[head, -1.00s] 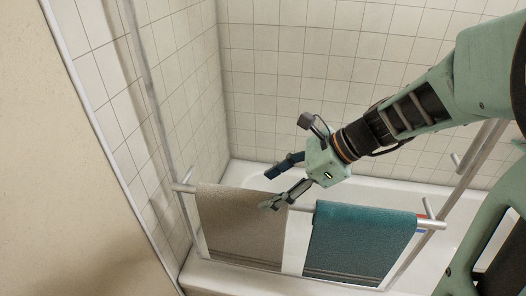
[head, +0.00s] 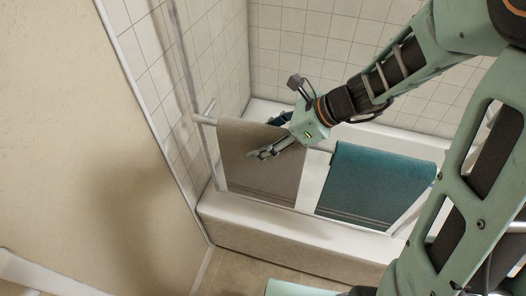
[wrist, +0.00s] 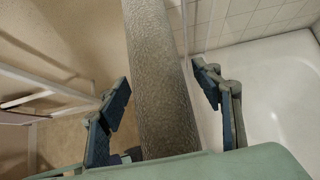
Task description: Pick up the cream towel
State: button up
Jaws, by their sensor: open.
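The cream towel (head: 262,178) looks grey-beige and hangs folded over a rail in front of the bathtub, left of a teal towel. In the wrist view, the cream towel (wrist: 160,85) runs as a long strip between the two fingers of my gripper (wrist: 160,76). The fingers are spread wide, one on each side, with gaps to the cloth. In the head view, my gripper (head: 262,138) is at the towel's upper right part. One finger is in front of the towel; the other is behind it and partly hidden.
The teal towel (head: 377,187) hangs close by on the right of the same rail. The white bathtub (head: 290,234) is behind and below. A beige wall (head: 80,150) fills the left. Tiled walls (head: 300,50) stand behind. Some tiled floor (head: 240,275) is clear in front.

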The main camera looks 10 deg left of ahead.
grip_shut()
dwell(0.5)
jog(key=shift+r, duration=0.15)
